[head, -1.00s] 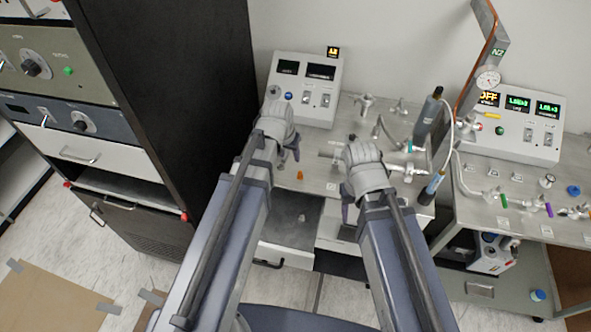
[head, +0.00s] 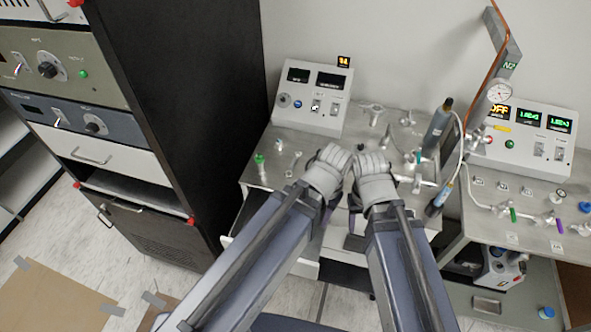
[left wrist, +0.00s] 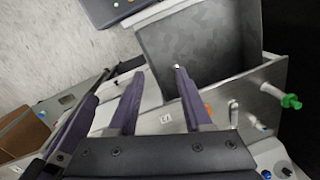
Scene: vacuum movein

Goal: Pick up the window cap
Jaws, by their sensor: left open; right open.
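I cannot tell the window cap for sure in either view. In the left wrist view, a small pale bit (left wrist: 177,66) shows at the tip of one left finger, over the open dark drawer (left wrist: 205,45). An orange piece (left wrist: 207,107) on the bench edge is partly hidden by that finger. My left gripper (left wrist: 159,73) is open with nothing seen between its fingers. In the head view it also shows (head: 328,208), close beside my right gripper (head: 354,217), in front of the bench. My right gripper is open; its fingers are partly hidden by its wrist.
A control box (head: 313,98) stands at the back of the steel bench (head: 262,172). A green-tipped fitting (head: 260,165) stands at its left. A grey cylinder (head: 437,130) stands behind my right gripper. A tall black rack (head: 190,90) is at left, a second panel (head: 525,125) at right.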

